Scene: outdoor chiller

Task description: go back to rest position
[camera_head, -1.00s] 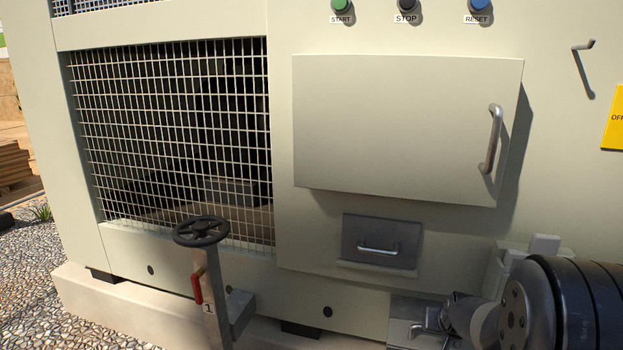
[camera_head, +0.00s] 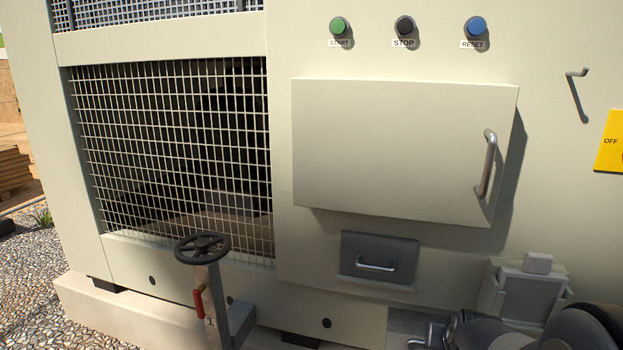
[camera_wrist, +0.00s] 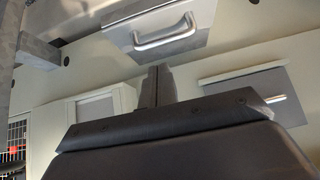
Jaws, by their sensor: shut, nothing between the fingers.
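My gripper (camera_wrist: 157,88) shows in the wrist view with its dark fingers together and nothing between them. It is in front of the cream chiller cabinet (camera_wrist: 135,65), apart from what shows there. A grey panel with a metal handle (camera_wrist: 165,35) lies beyond it at the top.
The head view shows a large door (camera_head: 400,150), shut, with a bar handle. A small dark drawer (camera_head: 378,258) is below it. A handwheel (camera_head: 202,248) stands on a post at the left. A grey box (camera_head: 528,290) is at the lower right.

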